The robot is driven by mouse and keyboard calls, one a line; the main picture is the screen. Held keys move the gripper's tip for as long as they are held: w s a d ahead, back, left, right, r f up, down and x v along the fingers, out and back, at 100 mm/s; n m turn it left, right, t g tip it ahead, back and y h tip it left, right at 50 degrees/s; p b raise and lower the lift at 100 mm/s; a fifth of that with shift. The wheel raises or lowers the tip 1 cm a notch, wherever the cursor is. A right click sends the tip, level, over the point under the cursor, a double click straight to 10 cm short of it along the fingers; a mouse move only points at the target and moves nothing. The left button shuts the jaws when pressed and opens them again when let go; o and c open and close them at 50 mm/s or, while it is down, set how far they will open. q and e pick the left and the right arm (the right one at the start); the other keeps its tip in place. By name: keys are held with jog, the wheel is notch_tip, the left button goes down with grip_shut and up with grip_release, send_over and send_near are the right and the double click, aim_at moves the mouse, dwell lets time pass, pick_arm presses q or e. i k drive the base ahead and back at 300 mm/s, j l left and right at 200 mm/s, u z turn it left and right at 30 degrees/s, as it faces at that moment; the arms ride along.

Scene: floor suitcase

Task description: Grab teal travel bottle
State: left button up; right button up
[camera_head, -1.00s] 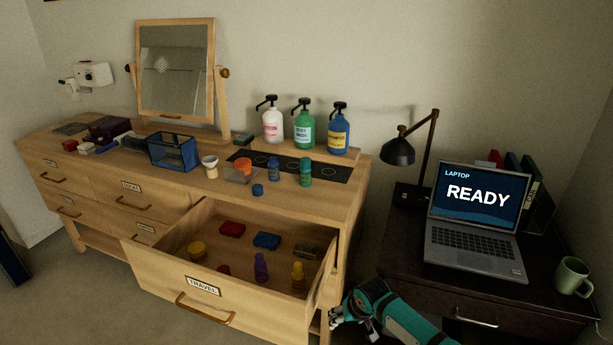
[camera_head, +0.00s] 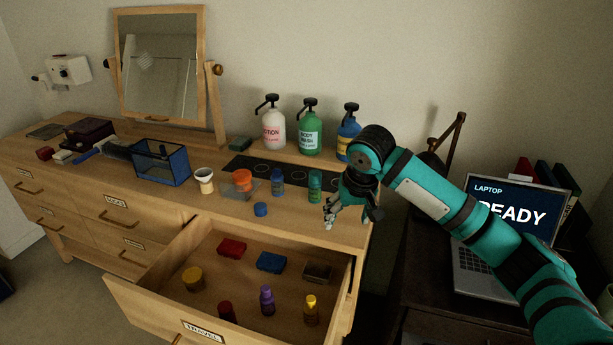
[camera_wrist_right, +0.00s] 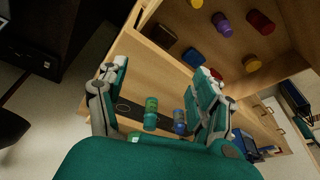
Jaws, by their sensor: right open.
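The teal travel bottle (camera_head: 315,187) stands upright on the dresser top, at the front right of the dark mat. My right gripper (camera_head: 329,222) is open and empty, just to the right of and nearer than the bottle, over the dresser's right end. In the right wrist view the teal bottle (camera_wrist_right: 151,114) shows between the open fingers (camera_wrist_right: 160,95), beyond them and not touched. A blue travel bottle (camera_head: 277,182) stands close to its left; it also shows in the right wrist view (camera_wrist_right: 180,121). My left gripper is not in view.
The open travel drawer (camera_head: 215,262) holds several small bottles and boxes below the dresser top. Tall pump bottles (camera_head: 310,130) stand behind the mat. A blue cap (camera_head: 261,209) and an orange-topped container (camera_head: 242,182) lie left of the bottles. The lamp (camera_head: 440,150) and laptop (camera_head: 505,220) are right.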

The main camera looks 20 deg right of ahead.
aim_at(314, 190)
jog(key=i, duration=0.85)
